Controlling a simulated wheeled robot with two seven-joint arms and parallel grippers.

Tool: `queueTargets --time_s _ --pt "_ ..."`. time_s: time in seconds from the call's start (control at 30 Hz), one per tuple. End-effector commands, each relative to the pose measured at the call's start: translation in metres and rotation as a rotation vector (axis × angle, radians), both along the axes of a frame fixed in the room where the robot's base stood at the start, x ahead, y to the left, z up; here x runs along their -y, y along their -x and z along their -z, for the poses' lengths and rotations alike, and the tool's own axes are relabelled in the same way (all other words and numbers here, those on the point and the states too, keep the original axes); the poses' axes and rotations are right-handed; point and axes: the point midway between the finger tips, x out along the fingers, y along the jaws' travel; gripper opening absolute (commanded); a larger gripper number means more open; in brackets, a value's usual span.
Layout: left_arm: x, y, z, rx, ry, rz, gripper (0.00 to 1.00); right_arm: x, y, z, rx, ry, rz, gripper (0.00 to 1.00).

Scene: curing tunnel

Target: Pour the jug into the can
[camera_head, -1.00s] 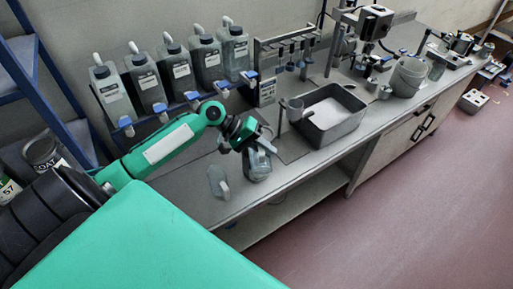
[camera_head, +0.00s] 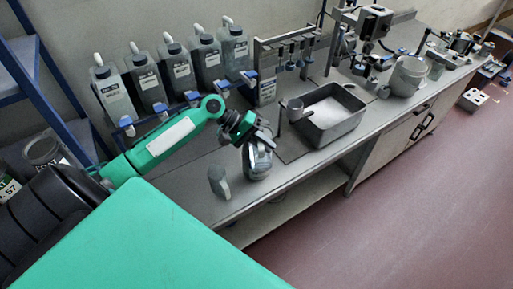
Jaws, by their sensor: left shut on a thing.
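My left gripper (camera_head: 256,131) is above the near part of the bench, pointing down. It is shut on a grey vessel with a pale curved edge, which I take to be the jug (camera_head: 258,165). The gripper partly covers its top, and I cannot see its contents. I cannot tell whether its base touches the bench. A smaller grey vessel with a handle on its right side (camera_head: 217,182) stands to the left, apart from it. I cannot tell which vessel is the can. My right gripper is not in view.
A row of grey containers (camera_head: 180,70) stands along the wall behind my arm. A pale bucket (camera_head: 408,78) stands farther along. The front bench edge is close to both vessels.

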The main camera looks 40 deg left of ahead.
Motion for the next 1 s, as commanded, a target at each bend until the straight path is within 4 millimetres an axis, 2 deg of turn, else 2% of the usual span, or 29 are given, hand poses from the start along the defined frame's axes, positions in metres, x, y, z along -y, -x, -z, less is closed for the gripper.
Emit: queueTargets --time_s 1.0 --pt "-0.008 -0.009 -0.009 -0.090 0.084 0.000 0.00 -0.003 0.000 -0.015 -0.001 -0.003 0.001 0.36"
